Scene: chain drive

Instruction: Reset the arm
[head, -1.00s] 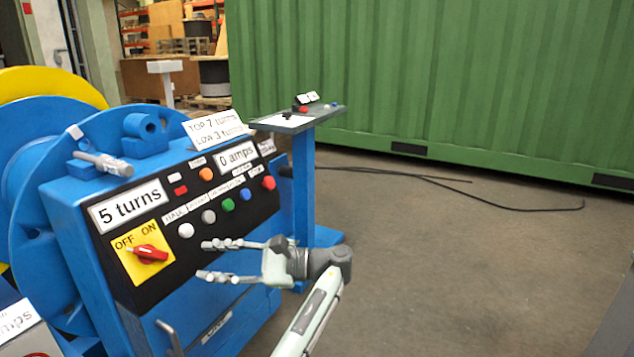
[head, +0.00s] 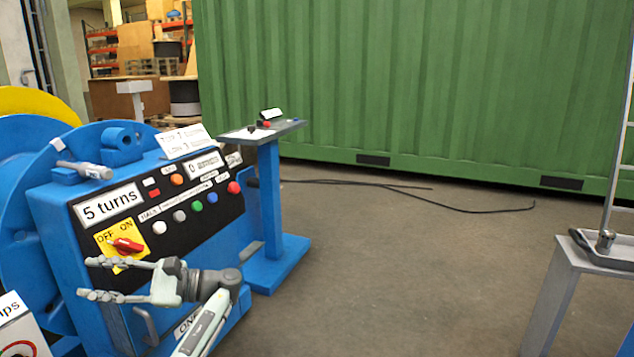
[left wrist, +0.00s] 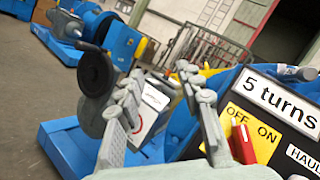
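My left gripper (head: 90,278) is open and empty, its two fingers pointing left. In the head view it is in front of the lower part of the blue control box, and its upper finger overlaps the bottom of the yellow OFF/ON plate (head: 104,249). The red rotary switch (head: 125,245) is just above the fingers. In the left wrist view, the open fingers (left wrist: 160,78) stand left of the red switch (left wrist: 243,140), with nothing between them. I cannot tell how far the fingers are from the panel. My right gripper is not in view.
The box carries a "5 turns" label (head: 110,205) and several coloured buttons. A blue pedestal (head: 270,205) stands right of it. A grey stand (head: 555,300) is at the right edge. A green container (head: 400,90) closes the back. Open floor (head: 420,260) lies between, with black cables.

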